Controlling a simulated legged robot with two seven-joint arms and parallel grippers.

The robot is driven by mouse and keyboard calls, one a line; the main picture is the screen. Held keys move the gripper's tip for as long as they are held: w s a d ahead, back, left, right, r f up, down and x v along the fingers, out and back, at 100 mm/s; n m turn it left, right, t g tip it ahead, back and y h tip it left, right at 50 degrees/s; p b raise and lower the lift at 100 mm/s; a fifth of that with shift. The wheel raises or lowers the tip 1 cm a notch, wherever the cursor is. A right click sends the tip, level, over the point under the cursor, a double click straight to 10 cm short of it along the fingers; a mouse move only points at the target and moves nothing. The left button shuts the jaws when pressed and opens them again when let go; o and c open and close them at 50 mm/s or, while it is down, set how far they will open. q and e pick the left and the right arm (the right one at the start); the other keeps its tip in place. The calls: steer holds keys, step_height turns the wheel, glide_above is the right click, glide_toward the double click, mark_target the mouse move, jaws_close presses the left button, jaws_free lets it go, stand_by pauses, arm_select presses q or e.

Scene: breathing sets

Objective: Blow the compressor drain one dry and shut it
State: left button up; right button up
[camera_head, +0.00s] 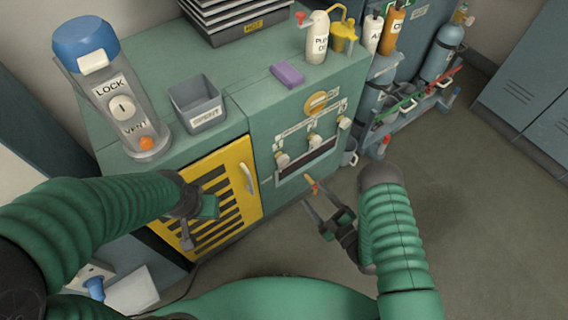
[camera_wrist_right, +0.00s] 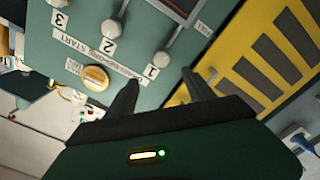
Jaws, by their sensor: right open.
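The teal compressor cabinet (camera_head: 240,93) has a panel with a row of three pale drain knobs. In the right wrist view they are labelled 1, 2 and 3. Drain knob one (camera_wrist_right: 150,70) is nearest the yellow grille; in the head view it is the leftmost knob (camera_head: 282,160). My right gripper (camera_head: 313,194) is open and empty, in front of and below the panel. In its wrist view, drain knob one appears just beyond and between the fingertips (camera_wrist_right: 160,82), apparently untouched. My left gripper (camera_head: 192,225) hangs before the yellow grille; its jaw opening is unclear.
A round yellow-orange knob (camera_head: 318,102) sits above the drains, by the START label. On top stand a LOCK canister (camera_head: 122,105), a SPENT bin (camera_head: 197,103), a purple block (camera_head: 287,75) and bottles (camera_head: 316,40). Gas cylinders (camera_head: 441,52) stand right. Floor right is clear.

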mark_target(285, 163)
steer(key=b+x, duration=0.3)
steer(key=x, duration=1.2)
steer(key=shift+a+b, duration=0.35)
steer(key=shift+a, duration=0.05)
steer(key=shift+w+a+r, duration=0.1)
steer(key=shift+w+a, duration=0.2)
steer(key=shift+w, duration=0.2)
jaws_close()
